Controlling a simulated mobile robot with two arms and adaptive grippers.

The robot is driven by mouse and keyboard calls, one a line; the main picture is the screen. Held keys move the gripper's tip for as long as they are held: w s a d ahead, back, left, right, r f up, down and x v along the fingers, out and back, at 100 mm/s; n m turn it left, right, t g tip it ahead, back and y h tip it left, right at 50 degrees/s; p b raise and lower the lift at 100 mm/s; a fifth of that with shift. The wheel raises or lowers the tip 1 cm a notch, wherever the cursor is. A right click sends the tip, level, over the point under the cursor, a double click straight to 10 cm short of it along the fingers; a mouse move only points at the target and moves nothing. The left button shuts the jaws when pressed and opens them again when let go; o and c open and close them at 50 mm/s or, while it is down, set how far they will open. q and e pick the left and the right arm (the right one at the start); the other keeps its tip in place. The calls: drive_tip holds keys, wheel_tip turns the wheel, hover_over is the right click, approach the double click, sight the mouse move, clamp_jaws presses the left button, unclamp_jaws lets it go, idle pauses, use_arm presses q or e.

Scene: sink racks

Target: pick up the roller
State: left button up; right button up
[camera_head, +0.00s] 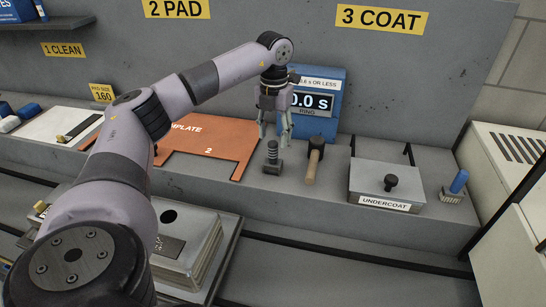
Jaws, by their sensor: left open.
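A tool with a dark head and a wooden handle (313,162), which looks like the roller, rests on the grey ledge with its handle toward me. I cannot tell its head shape clearly. Just left of it a dark, ridged, bolt-like piece (272,158) stands on the ledge. My left gripper (275,137) points down above that piece, to the left of the wooden-handled tool. Its fingers are apart and hold nothing. My right gripper is not in view.
A blue timer box (333,93) stands behind the gripper. An orange template (212,140) lies to the left. A lidded undercoat box (365,182) and a blue-handled brush (458,183) are to the right. A metal casing (200,262) sits in front, partly behind my arm.

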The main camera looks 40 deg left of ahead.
sight(272, 143)
use_arm(q)
wheel_tip(272, 143, down, 4)
drive_tip(key=shift+s+a+f+p, duration=0.1)
drive_tip(key=shift+s+a+p, duration=0.05)
drive_tip(key=shift+p, duration=0.95)
drive_tip(key=shift+f, duration=0.6)
drive_tip(key=shift+c, duration=0.6)
drive_tip(key=shift+r, duration=0.1)
clamp_jaws()
